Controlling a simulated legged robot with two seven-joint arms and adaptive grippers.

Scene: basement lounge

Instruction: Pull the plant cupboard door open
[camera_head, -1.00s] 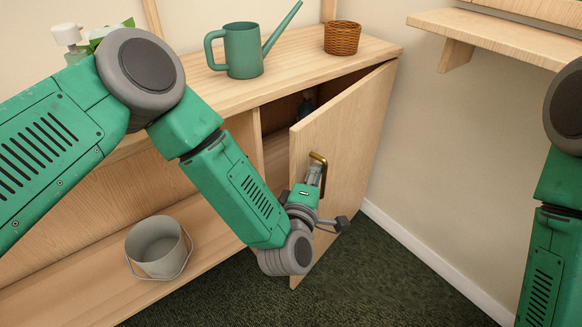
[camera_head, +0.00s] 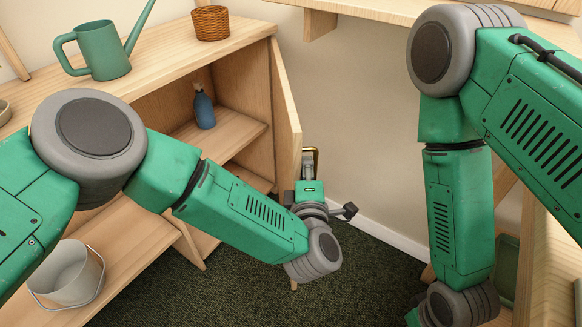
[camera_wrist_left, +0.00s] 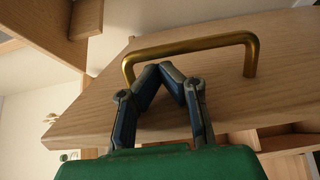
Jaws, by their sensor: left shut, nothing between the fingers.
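The plant cupboard door (camera_head: 286,105) stands wide open, seen nearly edge-on in the head view; its wooden face also fills much of the left wrist view (camera_wrist_left: 215,105). The brass handle (camera_head: 316,152) is on the door's outer side and crosses the top of the left wrist view (camera_wrist_left: 195,46). My left gripper (camera_head: 308,162) is at the handle. In the left wrist view its fingertips (camera_wrist_left: 160,70) meet just under the bar, with nothing between them. Whether they touch the bar, I cannot tell. My right arm is in view, but its gripper is outside the frame.
Inside the cupboard a blue bottle (camera_head: 204,108) stands on a shelf. A green watering can (camera_head: 103,52) and a wicker basket (camera_head: 211,23) stand on top. A grey bucket (camera_head: 66,275) is at lower left. Dark carpet (camera_head: 240,290) is clear below the door.

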